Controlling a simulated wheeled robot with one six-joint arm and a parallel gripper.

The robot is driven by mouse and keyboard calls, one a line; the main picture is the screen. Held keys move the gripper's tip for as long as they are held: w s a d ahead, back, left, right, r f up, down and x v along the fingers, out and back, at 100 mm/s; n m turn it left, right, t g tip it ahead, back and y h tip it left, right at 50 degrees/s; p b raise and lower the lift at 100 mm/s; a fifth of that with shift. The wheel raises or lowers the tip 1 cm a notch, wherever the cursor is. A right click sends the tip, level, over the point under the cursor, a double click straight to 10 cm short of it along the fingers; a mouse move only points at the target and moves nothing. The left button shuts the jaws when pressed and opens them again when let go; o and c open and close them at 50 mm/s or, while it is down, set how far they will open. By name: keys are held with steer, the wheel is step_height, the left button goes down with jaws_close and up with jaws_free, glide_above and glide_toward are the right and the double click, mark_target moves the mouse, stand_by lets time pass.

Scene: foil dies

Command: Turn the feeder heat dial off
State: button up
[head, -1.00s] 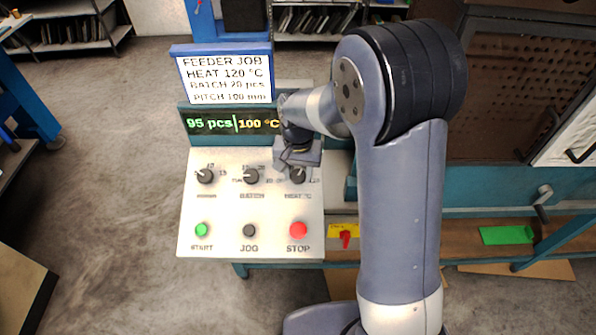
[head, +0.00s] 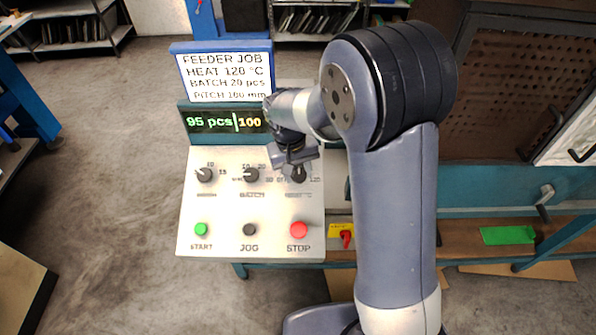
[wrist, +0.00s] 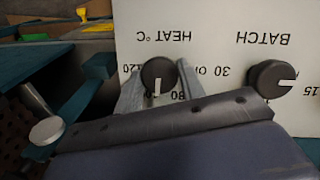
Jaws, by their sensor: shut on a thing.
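The heat dial (wrist: 158,72) is a round black knob with a white pointer line, under upside-down HEAT °C lettering in the wrist view. Its pointer aims down the picture, toward my gripper's body and near a partly hidden 80. Labels 120 and a partly covered OFF lie to its left and right. My gripper (wrist: 160,84) has one finger on each side of the dial and is shut on it. In the head view my gripper (head: 297,160) partly covers the heat dial (head: 298,175).
The batch dial (head: 251,175) and another dial (head: 205,175) stand to the left. Below are the green START (head: 201,229), black JOG (head: 249,230) and red STOP (head: 298,230) buttons. The job sign (head: 224,78) reads HEAT 120 °C.

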steer(key=n, duration=0.2)
steer(key=n+t+h+b, duration=0.1)
steer(key=n, duration=0.2)
steer(key=shift+s+a+h, duration=0.1)
steer(key=shift+a+h, duration=0.05)
steer(key=shift+h, duration=0.15)
steer(key=n+t, duration=0.1)
steer(key=n, duration=0.3)
steer(key=shift+s+n+h+b, duration=0.1)
steer(key=shift+n+h+b, duration=0.2)
steer(key=shift+n+b, duration=0.1)
steer(key=n+t, duration=0.1)
steer(key=n, duration=0.3)
steer(key=shift+t, duration=0.3)
steer(key=n+t, duration=0.1)
steer(key=n, duration=0.3)
steer(key=shift+s+n+b, duration=0.15)
steer(key=shift+n+b, duration=0.15)
steer(key=shift+n, duration=0.3)
steer(key=o, duration=1)
steer(key=shift+f, duration=0.1)
